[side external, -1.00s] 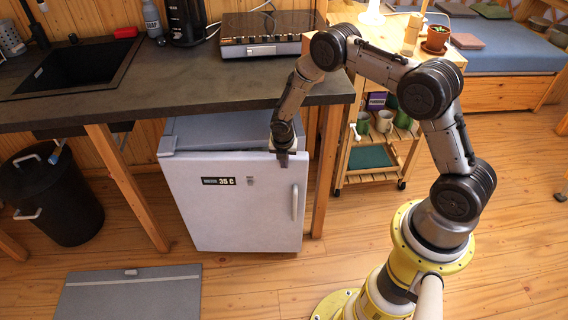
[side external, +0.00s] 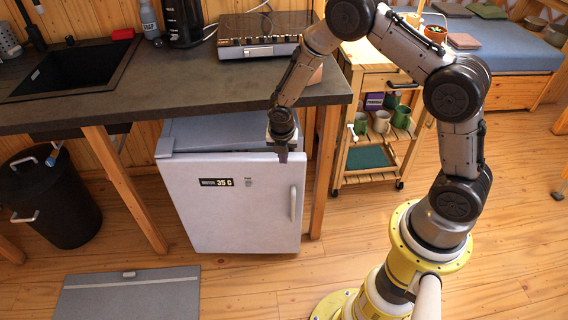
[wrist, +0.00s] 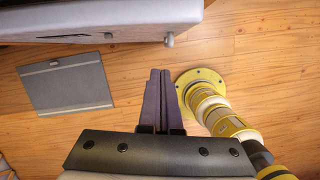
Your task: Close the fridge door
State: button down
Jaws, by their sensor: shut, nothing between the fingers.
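The fridge door (side external: 232,205) is a pale panel with a "35 C" label and a vertical handle (side external: 293,203) near its right edge. It stands at the front of the low fridge (side external: 215,130) under the counter; I cannot tell how wide any gap behind it is. My gripper (side external: 283,156) is shut and empty, pointing down by the top right of the door. In the wrist view, the shut fingers (wrist: 159,75) show over the floor, below the door (wrist: 105,18) and its handle end (wrist: 169,40). Contact with the door cannot be told.
The counter (side external: 190,85) overhangs the fridge, with wooden legs (side external: 122,185) on either side. A wooden cart (side external: 372,182) stands to the right. A black bin (side external: 48,200) is at the left. A grey flat panel (side external: 128,297) lies on the floor in front. Other floor there is clear.

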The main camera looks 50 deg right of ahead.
aim_at(291, 172)
jog(key=shift+n, duration=0.6)
jog(key=shift+d+r+x, duration=0.1)
jog(key=shift+d+x, duration=0.45)
jog(key=shift+x, duration=1.85)
jog(key=shift+d+r+x, duration=0.15)
jog(key=shift+d+x, duration=0.4)
jog(key=shift+x, duration=1.85)
jog(key=shift+d+r+x, duration=0.1)
jog(key=shift+d+x, duration=0.45)
jog(key=shift+x, duration=1.85)
